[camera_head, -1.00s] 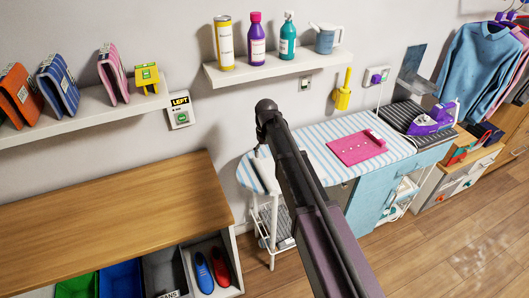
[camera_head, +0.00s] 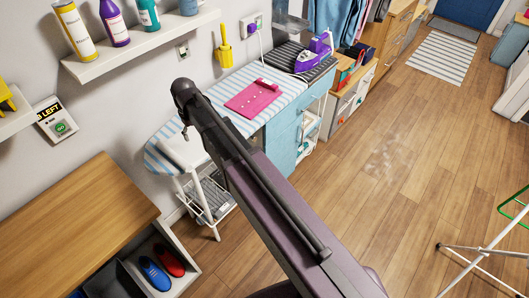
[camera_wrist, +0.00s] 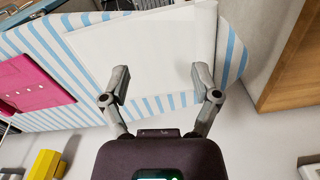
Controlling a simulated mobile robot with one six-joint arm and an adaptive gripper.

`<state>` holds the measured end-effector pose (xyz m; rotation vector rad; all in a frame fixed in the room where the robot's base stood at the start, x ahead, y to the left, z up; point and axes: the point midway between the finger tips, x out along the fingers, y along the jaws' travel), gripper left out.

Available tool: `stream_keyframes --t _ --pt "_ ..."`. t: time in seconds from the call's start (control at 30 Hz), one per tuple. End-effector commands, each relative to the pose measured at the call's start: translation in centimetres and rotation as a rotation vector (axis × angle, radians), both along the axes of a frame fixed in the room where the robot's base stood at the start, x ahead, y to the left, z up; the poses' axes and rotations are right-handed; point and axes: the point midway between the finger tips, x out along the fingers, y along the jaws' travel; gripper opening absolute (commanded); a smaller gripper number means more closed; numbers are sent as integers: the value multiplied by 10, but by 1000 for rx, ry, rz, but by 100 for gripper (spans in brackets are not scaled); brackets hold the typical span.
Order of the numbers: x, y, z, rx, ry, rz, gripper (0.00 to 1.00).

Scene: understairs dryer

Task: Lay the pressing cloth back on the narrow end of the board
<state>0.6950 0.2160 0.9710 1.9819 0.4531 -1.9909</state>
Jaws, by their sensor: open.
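The white pressing cloth (camera_wrist: 140,48) lies spread across the narrow end of the blue-and-white striped ironing board (camera_wrist: 40,45) in the wrist view. Stripes show on both sides of it. In the head view the board (camera_head: 160,158) stands against the wall, and part of the white cloth (camera_head: 188,152) shows at its near narrow end, partly behind my arm. My gripper (camera_wrist: 160,78) is open and empty, with its fingers apart over the cloth's edge. I cannot tell whether the fingertips touch it. In the head view my gripper (camera_head: 184,130) is mostly hidden by the arm.
A wooden-topped bench (camera_head: 75,220) with shoes is at the left. A shelf of bottles (camera_head: 140,45) hangs above. The wooden floor (camera_head: 400,170) at the right is mostly clear.

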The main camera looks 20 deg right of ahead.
Motion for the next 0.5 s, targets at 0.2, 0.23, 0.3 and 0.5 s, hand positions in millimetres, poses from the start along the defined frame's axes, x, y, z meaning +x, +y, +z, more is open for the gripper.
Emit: stream_keyframes --t 0.2,0.23,0.3,0.5 --pt "-59 -98 0 -6 -2 -165 79" --pt "-66 -109 0 -7 -2 -187 79" --pt "-85 -135 0 -9 -3 -240 79" --pt "-133 -190 0 -13 -4 -365 79"
